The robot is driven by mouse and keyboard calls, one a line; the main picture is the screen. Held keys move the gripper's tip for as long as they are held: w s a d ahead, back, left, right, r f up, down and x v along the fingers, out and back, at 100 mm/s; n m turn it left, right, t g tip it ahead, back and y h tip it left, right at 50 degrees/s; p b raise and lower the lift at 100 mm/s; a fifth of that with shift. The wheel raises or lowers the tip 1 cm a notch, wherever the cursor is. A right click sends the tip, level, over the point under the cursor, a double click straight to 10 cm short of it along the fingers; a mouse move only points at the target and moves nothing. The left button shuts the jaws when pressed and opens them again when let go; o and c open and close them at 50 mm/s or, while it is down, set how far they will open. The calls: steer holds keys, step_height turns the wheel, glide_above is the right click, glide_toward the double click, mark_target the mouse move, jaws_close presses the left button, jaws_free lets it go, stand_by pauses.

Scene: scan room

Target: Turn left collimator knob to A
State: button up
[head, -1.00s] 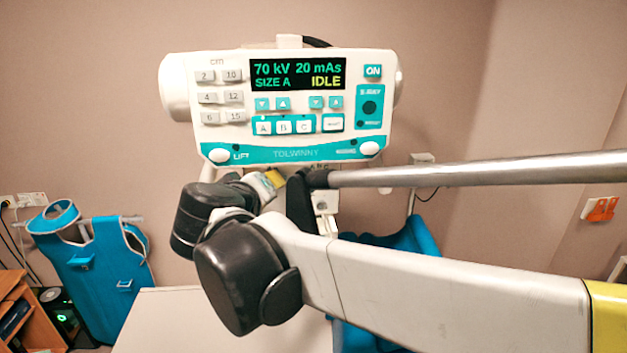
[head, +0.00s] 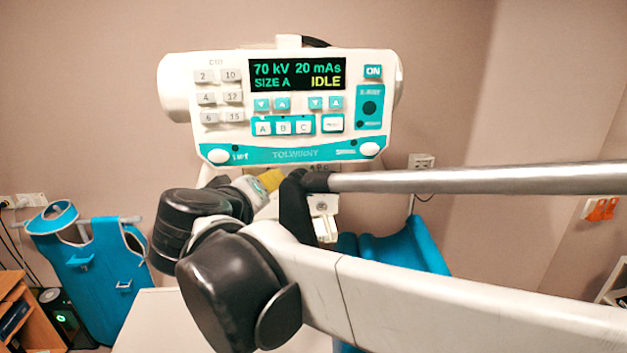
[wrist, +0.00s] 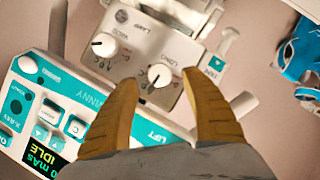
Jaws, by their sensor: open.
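The collimator panel (wrist: 135,55) shows in the wrist view with two round white knobs and printed letters beside them. One knob (wrist: 160,76) lies between my fingertips in the picture; the other knob (wrist: 104,45) is up and left of it. The wrist view is turned, with the console lettering slanted and upside down. I cannot tell which letter the nearer knob's dark pointer marks. My gripper (wrist: 159,80) is open, its yellow fingers either side of that knob; contact is not clear. In the head view my gripper (head: 271,179) is under the console, and the collimator (head: 322,205) is mostly hidden.
The console (head: 290,155) is just above my gripper and reads 70 kV, 20 mAs, SIZE A, IDLE. A metal bar (wrist: 58,25) stands left of the knobs in the wrist view. A white table (head: 150,320) is below. A blue apron (head: 95,275) hangs at left.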

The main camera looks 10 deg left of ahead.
steer(key=v, duration=0.8)
steer(key=shift+s, duration=0.25)
steer(key=shift+r, duration=0.15)
steer(key=d+f+m+g+h+b, duration=0.1)
steer(key=d+f+m+g+b, duration=0.1)
steer(key=d+f+b, duration=0.85)
steer(key=d+f+m+g+h+b, duration=0.1)
steer(key=d+f+g+b, duration=0.35)
steer(key=d+f, duration=0.95)
steer(key=s+d+f+m+b, duration=0.1)
steer(key=s+d+f+b, duration=0.2)
steer(key=f+b, duration=0.3)
steer(key=s+d+f+m+y+b, duration=0.1)
steer(key=f+b, duration=0.6)
steer(key=f, duration=0.7)
steer(key=s+d+f+m+y+b, duration=0.1)
steer(key=s+d+f+m+b, duration=0.2)
steer(key=f, duration=0.8)
steer(key=s+d+b, duration=0.2)
steer(key=d+b, duration=0.1)
steer(key=shift+w+d, duration=0.1)
